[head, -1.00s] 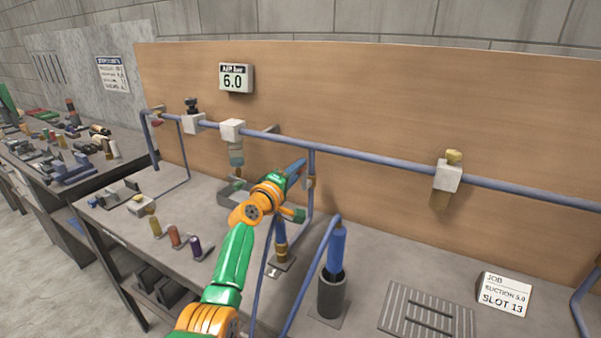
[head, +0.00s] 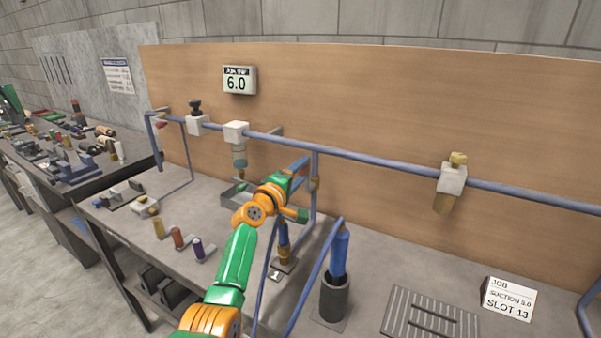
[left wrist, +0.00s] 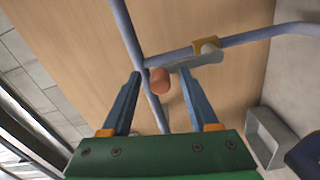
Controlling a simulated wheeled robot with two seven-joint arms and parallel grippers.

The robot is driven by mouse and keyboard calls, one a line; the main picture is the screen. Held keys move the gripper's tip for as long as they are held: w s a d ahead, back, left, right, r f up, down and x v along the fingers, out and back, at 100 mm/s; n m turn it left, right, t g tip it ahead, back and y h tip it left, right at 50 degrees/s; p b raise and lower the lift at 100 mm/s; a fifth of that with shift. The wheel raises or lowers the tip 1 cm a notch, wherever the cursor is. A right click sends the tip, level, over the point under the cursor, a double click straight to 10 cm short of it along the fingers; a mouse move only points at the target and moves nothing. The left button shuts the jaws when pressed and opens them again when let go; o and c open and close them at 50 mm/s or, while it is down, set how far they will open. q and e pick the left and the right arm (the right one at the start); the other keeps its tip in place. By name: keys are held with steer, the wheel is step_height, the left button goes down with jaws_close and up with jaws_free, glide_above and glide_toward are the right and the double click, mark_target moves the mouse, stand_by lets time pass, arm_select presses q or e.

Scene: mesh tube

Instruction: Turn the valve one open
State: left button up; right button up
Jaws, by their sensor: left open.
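A vertical blue drop pipe leaves the main air pipe (head: 400,170) behind my left gripper, above a stand marked 1 (head: 276,276). A small brown fitting (head: 314,184) shows on this pipe, partly behind the gripper. My left gripper (head: 299,168) is open, with blue fingers pointing at the pipe. In the left wrist view, an orange-brown rounded knob (left wrist: 159,81) on the pipe shows between the fingertips (left wrist: 160,74). A grey lever-like part (left wrist: 200,60) lies just right of the knob. I cannot tell whether the fingers touch either part. My right gripper is not in view.
A blue tool stands in a dark holder (head: 335,297), with hoses near my left forearm. The gauge (head: 239,80) reads 6.0. A slotted grate (head: 430,315) and job card (head: 508,299) are at right.

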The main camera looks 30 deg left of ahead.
arm_select(q)
steer(key=shift+s, duration=0.1)
steer(key=shift+s, duration=0.2)
steer(key=s, duration=0.6)
steer(key=shift+s+p, duration=0.25)
steer(key=shift+p, duration=0.05)
steer(key=shift+a, duration=0.15)
